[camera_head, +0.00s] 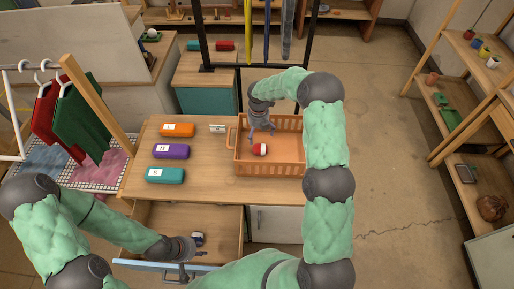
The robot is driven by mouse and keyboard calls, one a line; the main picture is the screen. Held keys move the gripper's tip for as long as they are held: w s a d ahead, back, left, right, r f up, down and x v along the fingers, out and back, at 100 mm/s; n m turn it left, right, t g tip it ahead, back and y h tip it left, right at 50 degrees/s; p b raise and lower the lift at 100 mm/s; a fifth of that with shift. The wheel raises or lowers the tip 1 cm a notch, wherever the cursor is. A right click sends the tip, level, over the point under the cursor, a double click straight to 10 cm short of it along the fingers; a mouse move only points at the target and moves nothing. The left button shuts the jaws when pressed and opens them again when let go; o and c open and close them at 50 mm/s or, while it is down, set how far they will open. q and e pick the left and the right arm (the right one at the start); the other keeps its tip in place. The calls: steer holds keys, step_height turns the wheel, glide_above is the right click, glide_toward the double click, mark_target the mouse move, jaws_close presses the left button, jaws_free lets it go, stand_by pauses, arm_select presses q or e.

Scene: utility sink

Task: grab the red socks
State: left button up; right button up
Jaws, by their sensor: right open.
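A small red and white bundle (259,150), which looks like the red socks, lies in the orange slatted crate (285,170) on the wooden table. My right gripper (262,136) is open with its fingers pointing down over the crate, just behind the bundle in the picture. I cannot tell whether it touches the bundle. My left gripper (188,250) is low at the front of the open drawer (175,220). Its fingers are too small and covered to tell if they are shut. A small white and dark item (198,239) lies in the drawer beside it.
Orange (178,130), purple (171,152) and teal (165,175) cases lie on the table's left side. A small pale box (217,128) is left of the crate. Clothes hang on a rack (20,110) at left. Shelves (470,100) stand at right, with bare floor between.

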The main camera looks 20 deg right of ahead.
mark_target(260, 146)
step_height(260, 146, down, 6)
steer(key=shift+s+r, duration=0.1)
steer(key=shift+r, duration=0.15)
steer(key=shift+s+f, duration=0.25)
steer(key=shift+f, duration=0.25)
steer(key=f, duration=0.4)
steer(key=shift+s+d+f, duration=0.1)
steer(key=shift+s, duration=0.2)
steer(key=c, duration=1.5)
